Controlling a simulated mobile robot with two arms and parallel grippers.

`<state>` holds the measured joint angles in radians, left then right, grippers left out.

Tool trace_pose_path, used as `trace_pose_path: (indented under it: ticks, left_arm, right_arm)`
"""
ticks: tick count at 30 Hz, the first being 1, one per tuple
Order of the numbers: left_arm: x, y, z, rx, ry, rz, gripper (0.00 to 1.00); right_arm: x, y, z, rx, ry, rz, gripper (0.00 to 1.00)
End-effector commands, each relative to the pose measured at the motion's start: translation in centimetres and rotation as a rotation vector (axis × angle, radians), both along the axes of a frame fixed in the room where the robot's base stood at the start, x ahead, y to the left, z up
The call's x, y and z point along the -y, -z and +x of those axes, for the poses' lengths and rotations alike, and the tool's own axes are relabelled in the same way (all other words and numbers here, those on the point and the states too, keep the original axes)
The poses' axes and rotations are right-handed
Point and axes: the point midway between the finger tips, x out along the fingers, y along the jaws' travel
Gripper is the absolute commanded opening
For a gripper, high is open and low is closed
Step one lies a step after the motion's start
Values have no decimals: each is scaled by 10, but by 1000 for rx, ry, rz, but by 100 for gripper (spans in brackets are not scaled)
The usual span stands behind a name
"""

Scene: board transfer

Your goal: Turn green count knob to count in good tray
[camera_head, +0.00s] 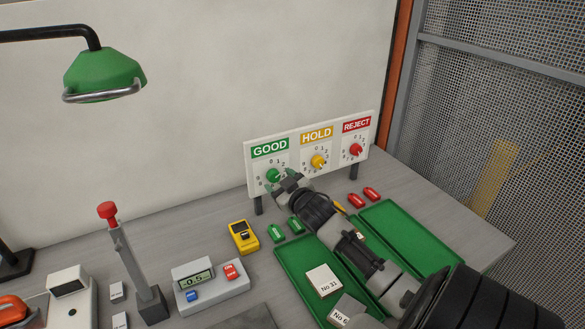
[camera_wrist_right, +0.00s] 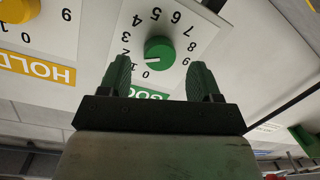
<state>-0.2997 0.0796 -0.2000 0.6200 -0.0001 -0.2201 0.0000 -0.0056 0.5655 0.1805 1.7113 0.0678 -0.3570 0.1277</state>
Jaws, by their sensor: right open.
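The green count knob (camera_head: 273,176) sits on the dial under the GOOD label of the white board. In the right wrist view the green knob (camera_wrist_right: 160,52) lies between and just beyond the fingertips of my right gripper (camera_wrist_right: 160,68). Its white mark points near the 1. My right gripper (camera_head: 281,178) is open, one finger on each side of the knob, with no clear contact. A green tray (camera_head: 289,262) holds two white boards, one marked No 31 (camera_head: 323,281) and one No 6 (camera_head: 344,311). No label shows on it. My left gripper is not in view.
The yellow HOLD knob (camera_head: 318,161) and red REJECT knob (camera_head: 356,150) are beside the green one. Green tags (camera_head: 276,233), red tags (camera_head: 356,200), a yellow meter (camera_head: 243,236) and a scale (camera_head: 211,287) stand nearby.

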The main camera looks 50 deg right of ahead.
Motion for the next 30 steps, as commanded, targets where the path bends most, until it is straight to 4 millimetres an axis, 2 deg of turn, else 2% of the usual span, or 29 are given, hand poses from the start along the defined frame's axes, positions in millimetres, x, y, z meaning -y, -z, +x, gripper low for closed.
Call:
trace_pose_path:
  ticks: [6,12,18,30]
  left_arm:
    - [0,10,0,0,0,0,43]
    - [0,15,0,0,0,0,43]
    - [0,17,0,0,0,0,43]
    - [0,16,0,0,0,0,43]
  right_arm:
    - [-11,-1,-42,-2,-2,1,63]
    - [-18,-5,-71,-1,-1,0,63]
    - [-21,-9,-82,0,0,-1,63]
    - [-21,-9,-83,0,0,-1,63]
